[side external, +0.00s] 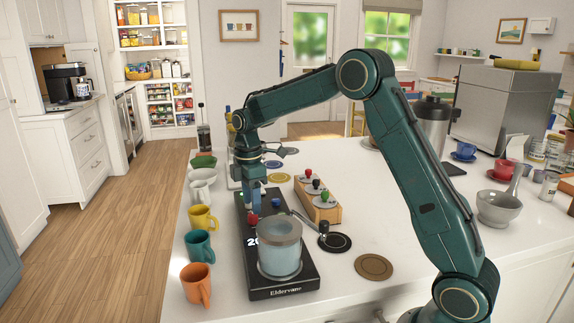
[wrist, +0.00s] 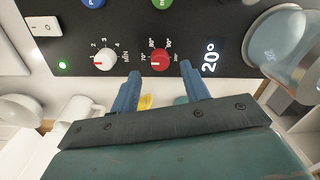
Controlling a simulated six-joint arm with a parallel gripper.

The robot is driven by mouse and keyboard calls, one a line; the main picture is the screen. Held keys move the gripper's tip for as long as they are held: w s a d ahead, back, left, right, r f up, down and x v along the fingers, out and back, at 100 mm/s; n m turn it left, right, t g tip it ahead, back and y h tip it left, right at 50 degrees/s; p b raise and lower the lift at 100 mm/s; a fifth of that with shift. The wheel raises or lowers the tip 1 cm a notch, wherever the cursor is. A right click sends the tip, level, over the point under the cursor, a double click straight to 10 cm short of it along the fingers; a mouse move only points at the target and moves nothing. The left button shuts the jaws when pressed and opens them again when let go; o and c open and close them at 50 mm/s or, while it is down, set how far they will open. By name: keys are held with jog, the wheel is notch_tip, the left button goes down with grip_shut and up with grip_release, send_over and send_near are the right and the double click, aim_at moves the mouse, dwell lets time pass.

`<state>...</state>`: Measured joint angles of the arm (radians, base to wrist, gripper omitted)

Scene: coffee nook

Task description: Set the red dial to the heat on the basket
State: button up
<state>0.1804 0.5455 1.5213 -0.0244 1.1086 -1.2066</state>
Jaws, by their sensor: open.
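The red dial (wrist: 160,59) is on the black panel of the coffee device (wrist: 240,20), with a scale marked 70°, 80° and 90°. Its pale pointer mark is toward the left, near the 70° end. The display beside it (wrist: 209,55) reads 20°. My open gripper (wrist: 161,67) has one blue finger on either side of the red dial in the wrist view; I cannot tell whether they touch it. The dial also shows in the side view (side external: 252,219), just below my gripper (side external: 253,209). A woven basket (side external: 138,73) sits on the back shelves; no heat marking is readable on it.
A white dial (wrist: 103,58) is left of the red one, with blue (wrist: 93,2) and green (wrist: 162,3) buttons above. A glass vessel (side external: 280,258) stands on the device. Yellow (side external: 203,218), teal (side external: 199,246) and orange (side external: 196,283) mugs line the left edge. A wooden rack (side external: 318,205) is right.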

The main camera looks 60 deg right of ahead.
aim_at(253, 218)
jog(key=shift+f, duration=1.75)
jog(key=c, duration=1)
